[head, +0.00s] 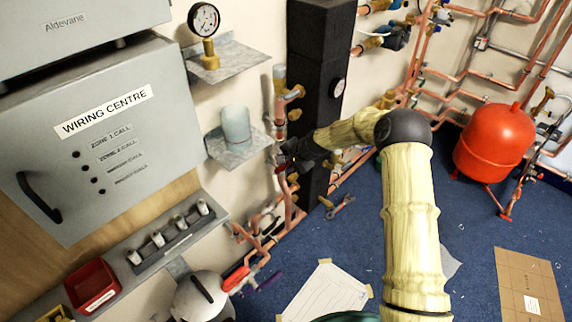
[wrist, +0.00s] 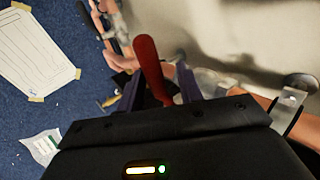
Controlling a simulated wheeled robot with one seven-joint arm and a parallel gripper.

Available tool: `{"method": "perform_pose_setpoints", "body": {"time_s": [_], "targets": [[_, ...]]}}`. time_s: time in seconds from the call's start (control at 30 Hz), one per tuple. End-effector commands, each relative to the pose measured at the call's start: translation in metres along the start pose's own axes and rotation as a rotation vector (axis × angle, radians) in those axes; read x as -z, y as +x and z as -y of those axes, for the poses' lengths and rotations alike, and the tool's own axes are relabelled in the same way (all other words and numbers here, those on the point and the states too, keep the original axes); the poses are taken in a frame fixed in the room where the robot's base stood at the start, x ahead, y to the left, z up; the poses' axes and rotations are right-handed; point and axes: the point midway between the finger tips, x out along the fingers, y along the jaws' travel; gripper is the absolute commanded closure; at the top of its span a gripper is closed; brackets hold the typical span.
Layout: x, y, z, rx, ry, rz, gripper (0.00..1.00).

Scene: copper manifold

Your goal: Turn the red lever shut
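A red lever (wrist: 150,66) stands up between the two fingers of my gripper (wrist: 159,88) in the wrist view. The fingers are apart, one on each side of the lever, and I see gaps beside it. The lower end of the lever is hidden behind my gripper body. In the head view my gripper (head: 287,160) is at the copper pipes on the wall, left of the black column. A small red part (head: 280,169) shows beside it there; most of the lever is hidden.
Another red handle (head: 237,278) and a purple handle (head: 268,283) sit on lower pipework. The black column (head: 318,80) stands close to my forearm. A shelf with a grey cylinder (head: 236,128) is left of my gripper. A red tank (head: 493,145) stands at the right on blue carpet.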

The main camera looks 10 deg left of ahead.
Motion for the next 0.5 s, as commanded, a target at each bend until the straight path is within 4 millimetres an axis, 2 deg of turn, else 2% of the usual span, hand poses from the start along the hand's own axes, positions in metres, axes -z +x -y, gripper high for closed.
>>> {"method": "perform_pose_setpoints", "body": {"time_s": [0.27, 0.37, 0.5], "targets": [[-0.001, -0.001, -0.002, -0.004, -0.002, 0.003, 0.64], [-0.001, -0.007, -0.002, -0.004, -0.001, 0.003, 0.64], [0.000, -0.026, -0.002, -0.003, -0.001, 0.002, 0.64]]}}
